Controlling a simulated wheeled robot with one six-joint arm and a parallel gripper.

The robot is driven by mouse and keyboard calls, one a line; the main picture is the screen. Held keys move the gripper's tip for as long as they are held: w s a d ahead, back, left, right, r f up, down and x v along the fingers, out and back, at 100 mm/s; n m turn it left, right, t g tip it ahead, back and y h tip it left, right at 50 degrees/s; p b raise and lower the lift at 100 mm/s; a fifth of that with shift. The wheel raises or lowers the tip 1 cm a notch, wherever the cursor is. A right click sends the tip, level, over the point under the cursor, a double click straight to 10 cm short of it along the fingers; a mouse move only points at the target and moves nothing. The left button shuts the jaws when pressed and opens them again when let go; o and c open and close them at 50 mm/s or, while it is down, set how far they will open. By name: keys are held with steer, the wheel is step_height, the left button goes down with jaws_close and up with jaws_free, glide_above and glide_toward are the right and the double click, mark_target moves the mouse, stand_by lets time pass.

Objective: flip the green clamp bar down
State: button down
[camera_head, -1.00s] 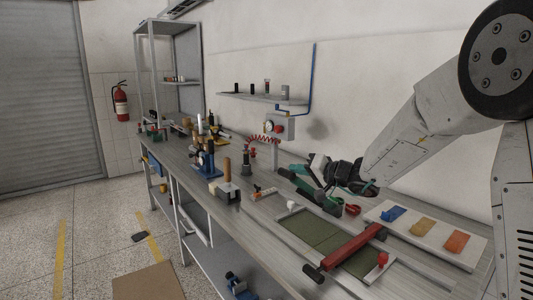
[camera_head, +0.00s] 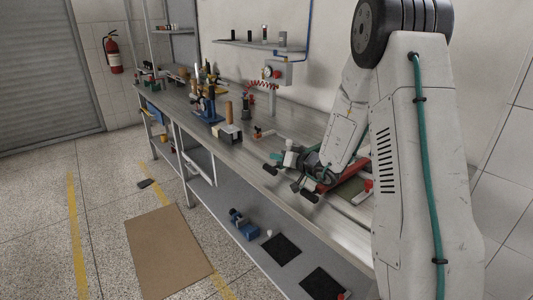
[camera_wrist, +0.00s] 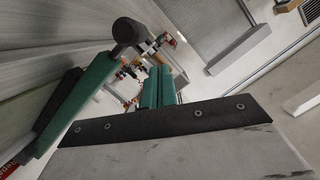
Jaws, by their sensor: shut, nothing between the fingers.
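The green clamp bar (camera_wrist: 84,98) crosses the left of the wrist view, raised at a slant. Its black cylindrical handle (camera_wrist: 127,32) is at the upper end. In the head view a black handle end (camera_head: 270,169) shows beside my gripper (camera_head: 277,157), and my arm hides most of the bar. In the wrist view my gripper's two green fingers (camera_wrist: 158,84) are together and empty, to the right of the bar. I cannot tell whether they touch it.
A red bar (camera_head: 345,178) with a black handle (camera_head: 308,195) lies just in front, partly behind my arm. A red knob (camera_head: 368,186) stands nearby. Tools and a wooden-handled block (camera_head: 228,131) stand farther along the bench.

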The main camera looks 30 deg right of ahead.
stand_by(0.4)
steer(key=shift+a, duration=0.1)
steer(key=shift+r, duration=0.3)
steer(key=s+d+r, duration=0.3)
steer(key=s+r, duration=0.2)
steer(key=s, duration=0.4)
steer(key=shift+d+r, duration=0.2)
steer(key=shift+r, duration=0.1)
